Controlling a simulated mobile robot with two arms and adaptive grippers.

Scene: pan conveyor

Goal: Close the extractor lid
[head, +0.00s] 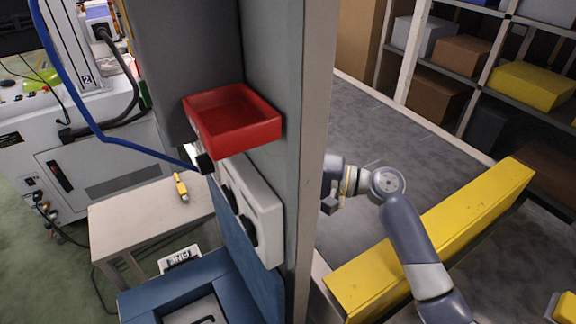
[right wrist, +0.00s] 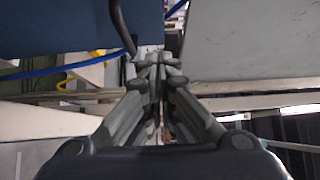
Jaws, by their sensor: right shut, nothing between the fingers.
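A blue box-like unit (head: 150,300) with a pale inner area stands at the bottom of the head view, cut off by the frame edge. A blue upright panel (head: 240,262) rises beside it against the grey pillar. It looks like the raised lid, but I cannot be sure. In the right wrist view a flat blue surface (right wrist: 50,27) fills the upper left, with a dark curved bar or hose (right wrist: 122,28) at its edge. My right gripper (right wrist: 157,68) is shut and empty, its tips close to the lower end of that bar; contact is unclear. My left gripper is not in view.
A tall grey pillar (head: 312,150) stands between my right arm and the blue unit. A red tray (head: 235,120) and a white switch box (head: 262,205) are mounted on its left. A yellow barrier (head: 480,215) lies behind my right arm. A small table (head: 120,215) stands left.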

